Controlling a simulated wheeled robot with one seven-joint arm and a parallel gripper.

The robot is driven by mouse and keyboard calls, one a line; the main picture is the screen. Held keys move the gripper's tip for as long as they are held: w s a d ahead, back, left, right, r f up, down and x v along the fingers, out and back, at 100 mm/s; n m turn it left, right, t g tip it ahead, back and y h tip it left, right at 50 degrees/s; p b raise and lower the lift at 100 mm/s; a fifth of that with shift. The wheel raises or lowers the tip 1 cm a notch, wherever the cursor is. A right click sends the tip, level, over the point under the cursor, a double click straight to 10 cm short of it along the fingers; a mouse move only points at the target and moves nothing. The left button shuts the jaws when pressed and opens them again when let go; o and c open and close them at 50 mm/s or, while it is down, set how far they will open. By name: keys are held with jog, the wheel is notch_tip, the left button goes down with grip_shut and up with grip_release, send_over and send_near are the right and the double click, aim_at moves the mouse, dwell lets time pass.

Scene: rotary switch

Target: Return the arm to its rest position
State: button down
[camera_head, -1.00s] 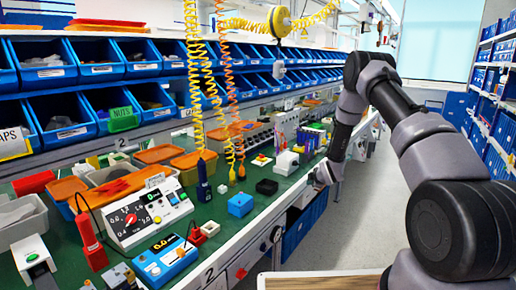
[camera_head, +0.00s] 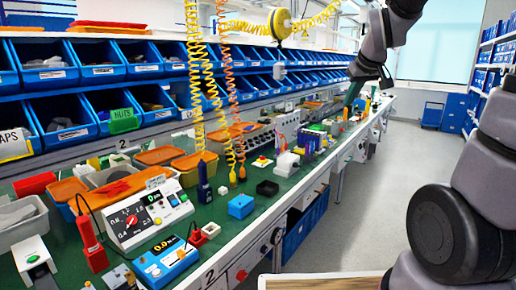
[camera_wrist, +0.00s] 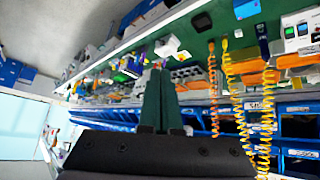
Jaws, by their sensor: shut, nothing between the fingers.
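My gripper (camera_head: 352,97) is raised at the far end of the workbench in the head view, with its dark fingers pointing down. The arm reaches in from the top right. In the wrist view the two dark green fingers of my gripper (camera_wrist: 159,72) are together, with nothing between them. The gripper appears clear of the bench and touches nothing that I can see. A black rotary knob (camera_head: 276,236) sits on the front panel of the bench, well away from the gripper.
The green workbench (camera_head: 222,222) carries a white meter with a red dial (camera_head: 132,221), a blue meter (camera_head: 165,262) and a blue box (camera_head: 241,206). Coiled yellow cords (camera_head: 197,90) hang over it. Blue bins line the back. The grey aisle floor (camera_head: 360,215) at the right is clear.

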jog(key=s+a+r+m, duration=0.1)
jog(key=s+m, duration=0.2)
jog(key=s, duration=0.7)
jog(key=s+a+r+m+g+y, duration=0.1)
jog(key=s+r+m, duration=0.1)
jog(key=s, duration=0.9)
jog(key=shift+s+a+r+m, duration=0.15)
jog(key=shift+a+r+m, duration=0.1)
jog(key=shift+m, duration=0.35)
